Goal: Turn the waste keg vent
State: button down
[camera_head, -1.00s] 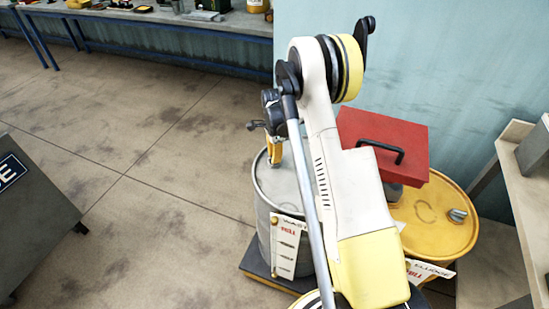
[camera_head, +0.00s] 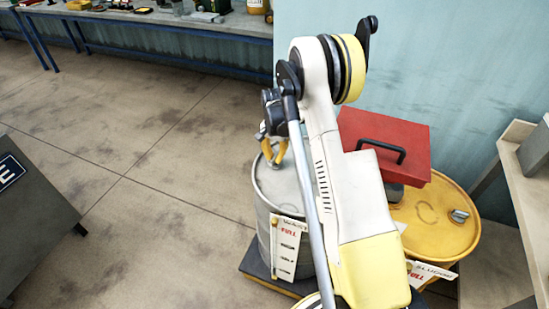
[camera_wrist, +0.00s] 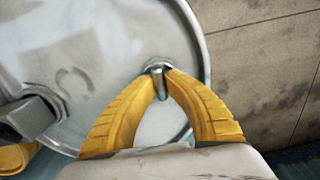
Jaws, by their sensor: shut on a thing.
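The waste keg (camera_head: 264,232) is a grey metal drum with a white tag marked "WASTE" and "FULL". It stands left of my arm in the head view, and its pale lid (camera_wrist: 75,40) fills the upper left of the wrist view. The vent (camera_wrist: 158,82) is a small metal pin near the lid's rim. My gripper (camera_wrist: 160,72) is shut on the vent, with the tips of its yellow fingers on either side of it. In the head view my gripper (camera_head: 275,161) is over the lid's far edge, and the vent cannot be made out.
A yellow sludge keg (camera_head: 425,212) with a metal cap stands to the right, with a red box (camera_head: 385,140) with a black handle by it. A workbench (camera_head: 150,17) runs along the back. A shelf (camera_head: 522,190) is at right.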

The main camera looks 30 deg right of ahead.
aim_at(274, 157)
jog(key=shift+n, duration=0.5)
jog(key=c, duration=1.4)
grip_release()
notch_tip(274, 157, up, 12)
